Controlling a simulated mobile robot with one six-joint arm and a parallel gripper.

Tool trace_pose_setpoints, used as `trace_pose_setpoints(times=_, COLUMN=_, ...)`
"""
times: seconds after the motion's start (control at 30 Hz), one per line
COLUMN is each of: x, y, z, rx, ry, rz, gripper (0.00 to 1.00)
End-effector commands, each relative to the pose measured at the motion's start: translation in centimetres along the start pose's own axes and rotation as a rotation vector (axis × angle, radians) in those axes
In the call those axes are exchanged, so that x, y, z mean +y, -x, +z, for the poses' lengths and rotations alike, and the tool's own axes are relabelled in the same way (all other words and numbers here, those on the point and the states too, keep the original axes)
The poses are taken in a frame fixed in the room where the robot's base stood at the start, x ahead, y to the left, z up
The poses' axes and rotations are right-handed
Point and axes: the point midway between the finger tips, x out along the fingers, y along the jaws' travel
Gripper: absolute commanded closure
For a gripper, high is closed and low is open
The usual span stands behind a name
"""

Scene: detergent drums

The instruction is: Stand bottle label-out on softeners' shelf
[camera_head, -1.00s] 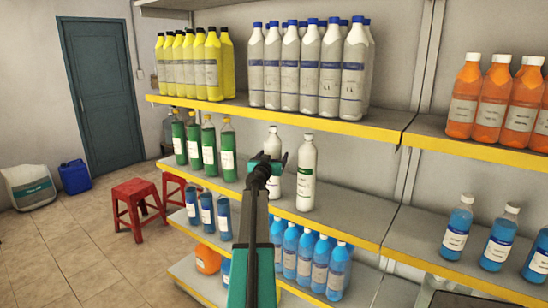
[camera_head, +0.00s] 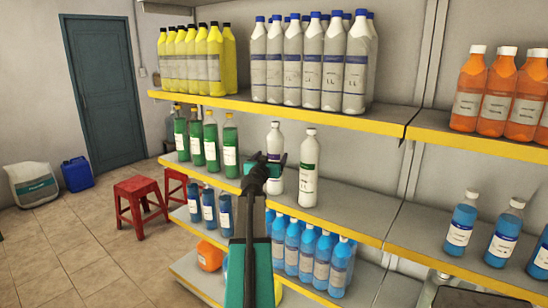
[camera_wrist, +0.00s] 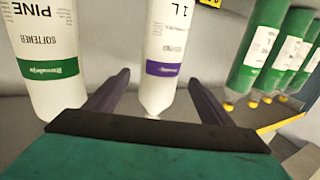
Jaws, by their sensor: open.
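In the wrist view, which is upside down, this bottle (camera_wrist: 166,45) shows between the two open fingers of my gripper (camera_wrist: 159,78), with a visible gap on each side. My gripper also shows in the head view (camera_head: 265,165), in front of that bottle. A white softener bottle with a green label band (camera_head: 308,170) stands just right of it. It also shows in the wrist view (camera_wrist: 48,60), its label facing the camera and reading PINE.
Green bottles (camera_head: 211,145) stand left on the same shelf. Yellow bottles (camera_head: 198,62) and white blue-capped bottles (camera_head: 310,65) fill the shelf above. Blue bottles (camera_head: 308,252) stand below. The middle shelf is bare right of the green-band bottle. Red stools (camera_head: 140,205) stand at left.

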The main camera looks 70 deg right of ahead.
Motion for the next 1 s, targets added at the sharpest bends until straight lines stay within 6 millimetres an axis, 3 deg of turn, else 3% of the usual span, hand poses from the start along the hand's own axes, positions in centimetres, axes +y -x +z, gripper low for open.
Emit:
trace_pose_setpoints(times=0.5, x=0.0, y=4.8, z=0.1, rx=0.001, ry=0.000, rz=0.000, gripper=0.25)
trace_pose_setpoints(times=1.0, x=0.0, y=5.2, z=0.0, rx=0.000, ry=0.000, rz=0.001, gripper=0.25)
